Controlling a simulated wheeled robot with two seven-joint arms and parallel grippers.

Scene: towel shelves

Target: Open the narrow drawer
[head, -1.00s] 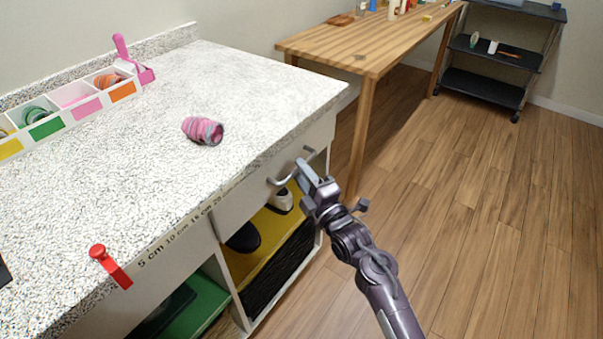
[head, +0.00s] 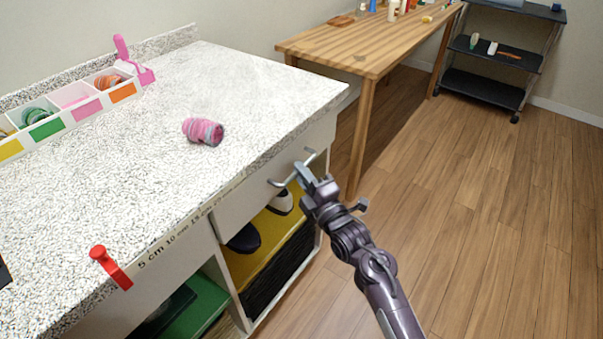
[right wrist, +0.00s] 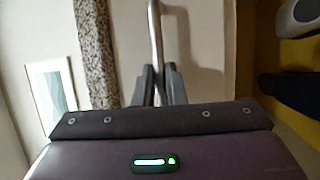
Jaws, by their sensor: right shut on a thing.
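The narrow drawer has a plain pale front (head: 240,200) under the right part of the speckled countertop. Its grey bar handle (head: 277,183) sticks out from the front. The drawer front looks about flush with the cabinet. My right gripper (head: 303,173) is shut on the handle, near its middle. In the right wrist view the handle (right wrist: 156,35) runs down between the two dark fingers (right wrist: 158,85), and the pale drawer front (right wrist: 207,55) lies behind them. The fingers hide part of the handle. My left gripper is not in view.
Below the drawer is an open yellow-lined compartment (head: 255,268) with shoes. A pink-grey roll (head: 203,131), a red clamp-like piece (head: 110,265) and a divided tray (head: 62,125) are on the countertop. A wooden table (head: 350,55) stands behind. Floor at right is clear.

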